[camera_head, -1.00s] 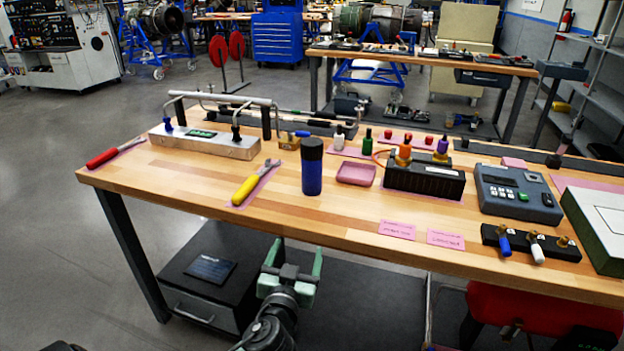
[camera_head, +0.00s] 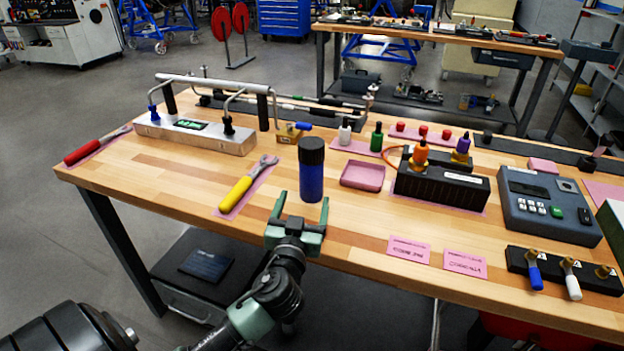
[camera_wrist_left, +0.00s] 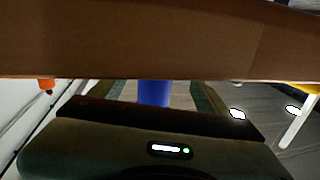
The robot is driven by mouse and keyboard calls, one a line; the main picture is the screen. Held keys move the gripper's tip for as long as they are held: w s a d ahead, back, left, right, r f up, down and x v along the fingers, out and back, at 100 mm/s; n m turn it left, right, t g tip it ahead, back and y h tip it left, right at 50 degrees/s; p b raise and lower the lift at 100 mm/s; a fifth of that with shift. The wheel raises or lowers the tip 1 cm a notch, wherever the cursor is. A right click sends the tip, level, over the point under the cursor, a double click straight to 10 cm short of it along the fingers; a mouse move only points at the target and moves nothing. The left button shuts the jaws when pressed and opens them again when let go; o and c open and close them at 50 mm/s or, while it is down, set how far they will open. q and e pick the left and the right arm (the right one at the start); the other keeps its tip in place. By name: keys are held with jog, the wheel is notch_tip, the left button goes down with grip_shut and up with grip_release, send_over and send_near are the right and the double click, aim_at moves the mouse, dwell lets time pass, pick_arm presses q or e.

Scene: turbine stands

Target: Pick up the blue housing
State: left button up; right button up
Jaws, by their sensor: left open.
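The blue housing (camera_head: 312,184) is an upright cylinder with a black upper part, standing on the wooden table (camera_head: 340,240) near its front edge. My left gripper (camera_head: 300,205) is open and empty. Its two green-grey fingers point toward the housing from the front edge side, one finger to each side of it in the head view. I cannot tell whether the fingers reach around it. In the left wrist view a blue part of the housing (camera_wrist_left: 154,93) shows in the middle, with a brown band across the top. My right gripper is not in view.
A yellow-handled wrench (camera_head: 236,194) lies to the left and a pink tray (camera_head: 363,175) stands close on the right. A black block with orange and purple fittings (camera_head: 440,187) is farther right. A metal fixture (camera_head: 197,138) stands at the back left.

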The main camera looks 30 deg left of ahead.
aim_at(309, 190)
pick_arm(q)
jog(key=p+x, duration=0.1)
jog(key=x, duration=0.1)
jog(key=shift+w+r, duration=0.2)
jog(key=shift+w, duration=0.15)
jog(key=shift+f+x, duration=0.2)
jog(key=shift+x, duration=0.95)
jog(key=shift+w, duration=0.25)
jog(key=shift+f, duration=0.1)
grip_shut()
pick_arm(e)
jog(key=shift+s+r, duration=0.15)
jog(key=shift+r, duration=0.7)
